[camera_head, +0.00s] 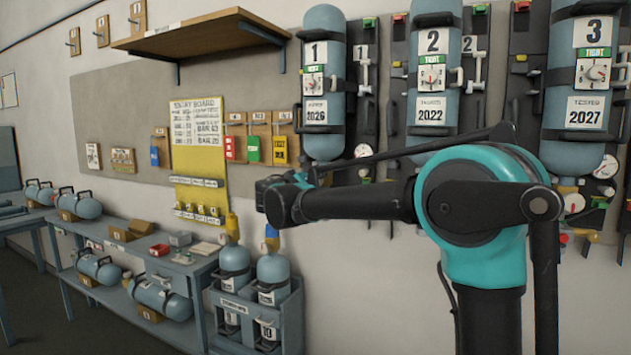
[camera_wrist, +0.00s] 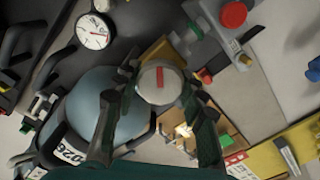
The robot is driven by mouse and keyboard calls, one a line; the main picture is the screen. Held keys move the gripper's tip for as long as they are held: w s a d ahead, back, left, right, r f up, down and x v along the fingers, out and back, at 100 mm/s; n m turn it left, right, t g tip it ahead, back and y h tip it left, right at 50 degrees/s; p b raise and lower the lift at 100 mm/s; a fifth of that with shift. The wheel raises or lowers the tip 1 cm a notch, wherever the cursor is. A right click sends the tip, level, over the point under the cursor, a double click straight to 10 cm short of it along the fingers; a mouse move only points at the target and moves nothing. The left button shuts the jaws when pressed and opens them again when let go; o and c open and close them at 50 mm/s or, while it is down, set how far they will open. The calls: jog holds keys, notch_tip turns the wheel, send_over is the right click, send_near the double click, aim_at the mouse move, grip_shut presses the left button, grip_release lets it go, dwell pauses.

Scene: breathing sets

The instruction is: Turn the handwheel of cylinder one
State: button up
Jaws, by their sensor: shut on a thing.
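Cylinder one (camera_head: 323,136) is a blue-grey bottle hanging valve-down on the wall panel, marked 1 and 2026. It also shows in the wrist view (camera_wrist: 91,92). Its handwheel (camera_wrist: 159,82) is a pale round knob with a red mark, at the valve end of the bottle. My gripper (camera_wrist: 151,97) is shut on the handwheel, one dark finger on each side of it. In the head view my arm's end is just below cylinder one, and the handwheel cannot be made out there.
A pressure gauge (camera_wrist: 93,31) and a red knob (camera_wrist: 233,14) are close by in the wrist view. Cylinder two (camera_head: 431,112) and cylinder three (camera_head: 586,110) hang to the right. A yellow board (camera_head: 199,150) and a rack with two cylinders (camera_head: 272,272) are to the left.

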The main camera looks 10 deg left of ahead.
jog(key=shift+n, duration=1)
jog(key=o, duration=1.2)
jog(key=shift+c, duration=0.2)
jog(key=v, duration=1.2)
jog(key=shift+a, duration=0.1)
dwell(4.3)
